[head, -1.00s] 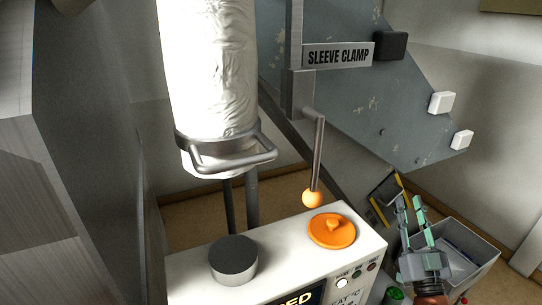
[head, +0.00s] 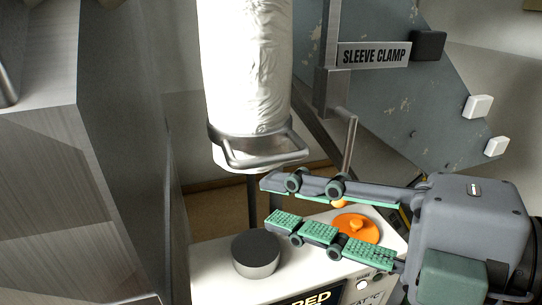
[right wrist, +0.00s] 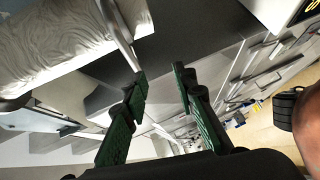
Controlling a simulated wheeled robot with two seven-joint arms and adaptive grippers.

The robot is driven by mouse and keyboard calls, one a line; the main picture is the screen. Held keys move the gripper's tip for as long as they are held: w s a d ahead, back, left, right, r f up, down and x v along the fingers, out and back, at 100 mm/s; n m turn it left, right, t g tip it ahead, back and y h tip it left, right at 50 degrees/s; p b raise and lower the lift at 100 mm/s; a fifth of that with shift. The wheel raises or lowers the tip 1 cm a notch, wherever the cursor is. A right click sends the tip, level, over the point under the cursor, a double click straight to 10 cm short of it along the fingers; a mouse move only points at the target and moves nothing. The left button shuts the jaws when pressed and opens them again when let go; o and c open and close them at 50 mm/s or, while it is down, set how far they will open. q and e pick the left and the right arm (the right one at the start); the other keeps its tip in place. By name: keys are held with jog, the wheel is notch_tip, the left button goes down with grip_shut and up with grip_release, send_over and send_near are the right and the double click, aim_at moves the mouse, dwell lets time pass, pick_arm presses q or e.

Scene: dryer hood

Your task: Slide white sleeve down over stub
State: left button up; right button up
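The white sleeve (head: 247,70) hangs upright in the head view, with a metal ring and a protruding handle (head: 262,160) around its lower end. A dark grey round stub (head: 255,256) stands on the white machine top below, apart from the sleeve. My right gripper (head: 273,201) is open and empty, its fingers pointing left just below and beside the handle. In the right wrist view, the sleeve (right wrist: 85,45) is at upper left, and the handle (right wrist: 118,38) ends close to the left fingertip of my open gripper (right wrist: 162,84). My left gripper is out of view.
The white machine (head: 225,270) carries an orange knob (head: 352,228), partly behind my right gripper. A lever (head: 350,140) hangs under the "SLEEVE CLAMP" sign (head: 374,54); its orange ball is mostly hidden by my gripper. A grey metal cabinet (head: 115,130) stands at left.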

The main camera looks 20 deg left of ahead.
aim_at(277, 161)
notch_tip(277, 161, up, 3)
jog(key=d+m+t+h, duration=0.2)
jog(key=d+m+t, duration=0.1)
jog(key=t, duration=0.1)
jog(key=p+x, duration=0.1)
jog(key=x, duration=0.1)
jog(key=p+x, duration=0.1)
jog(key=x, duration=0.3)
jog(key=shift+w+a+r+p, duration=0.25)
jog(key=shift+w+r+p, duration=0.05)
jog(key=shift+w+p, duration=0.1)
jog(key=shift+w+a+f, duration=0.25)
jog(key=shift+w+a, duration=0.1)
jog(key=shift+a, duration=0.15)
jog(key=shift+c, duration=0.4)
grip_shut()
